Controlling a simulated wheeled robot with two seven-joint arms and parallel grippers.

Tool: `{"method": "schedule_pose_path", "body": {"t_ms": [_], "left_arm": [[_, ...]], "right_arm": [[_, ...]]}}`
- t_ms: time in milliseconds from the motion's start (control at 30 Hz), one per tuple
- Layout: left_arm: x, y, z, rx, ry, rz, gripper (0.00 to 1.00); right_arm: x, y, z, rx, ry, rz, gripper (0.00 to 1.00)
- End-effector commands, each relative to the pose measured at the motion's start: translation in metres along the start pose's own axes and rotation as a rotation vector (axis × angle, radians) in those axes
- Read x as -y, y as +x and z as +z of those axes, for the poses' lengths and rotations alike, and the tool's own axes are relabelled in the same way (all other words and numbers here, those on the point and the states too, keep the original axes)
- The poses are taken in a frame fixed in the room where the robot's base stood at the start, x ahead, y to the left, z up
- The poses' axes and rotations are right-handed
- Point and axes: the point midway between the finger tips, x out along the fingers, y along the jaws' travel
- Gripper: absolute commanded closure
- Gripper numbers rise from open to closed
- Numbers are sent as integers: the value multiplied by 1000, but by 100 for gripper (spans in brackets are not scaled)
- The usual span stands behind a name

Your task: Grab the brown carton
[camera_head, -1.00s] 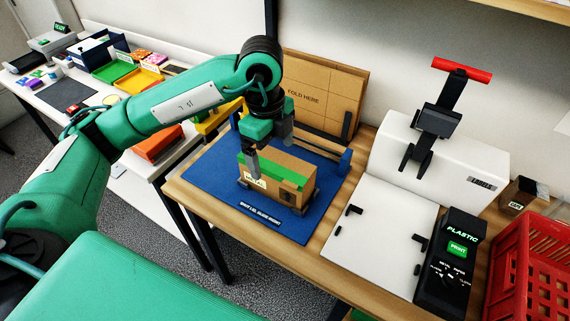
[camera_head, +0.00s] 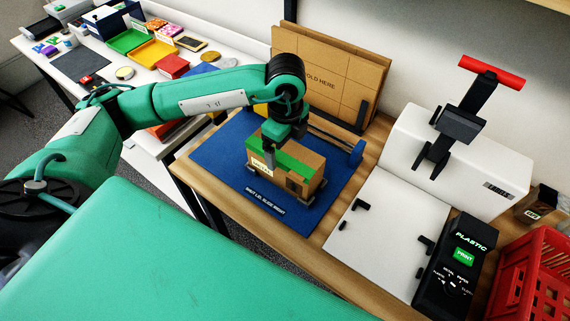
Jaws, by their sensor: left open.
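The brown carton (camera_head: 309,169) sits on the blue mat (camera_head: 224,150) on the wooden bench. It has a green strip along its top and a pale label on its front side. Small dark brackets sit at its lower corners. My left gripper (camera_head: 284,150) points down right over the carton and is open. One grey finger shows against the carton's near face; the other is mostly hidden behind the hand and carton. I cannot tell whether the fingers touch the carton. My right gripper is out of view.
A white label machine (camera_head: 462,150) with a red-handled press stands at the right, beside a black print panel (camera_head: 453,264) and a red crate (camera_head: 528,262). Flat cardboard sheets (camera_head: 330,75) lean behind the mat. A cluttered white table (camera_head: 48,85) stands at the left.

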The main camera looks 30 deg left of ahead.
Motion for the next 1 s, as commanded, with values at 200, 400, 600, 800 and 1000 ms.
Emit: {"method": "schedule_pose_path", "body": {"t_ms": [200,400,600,800,1000], "left_arm": [[2,30,5,0,-1,4,7],[2,46,5,0,0,1,7],[2,47,4,0,0,0,9],[2,46,4,0,0,0,48],[2,46,4,0,0,0,59]], "right_arm": [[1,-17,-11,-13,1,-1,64],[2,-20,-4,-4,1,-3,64],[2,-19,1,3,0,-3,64],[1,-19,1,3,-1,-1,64],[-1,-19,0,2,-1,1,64]]}}
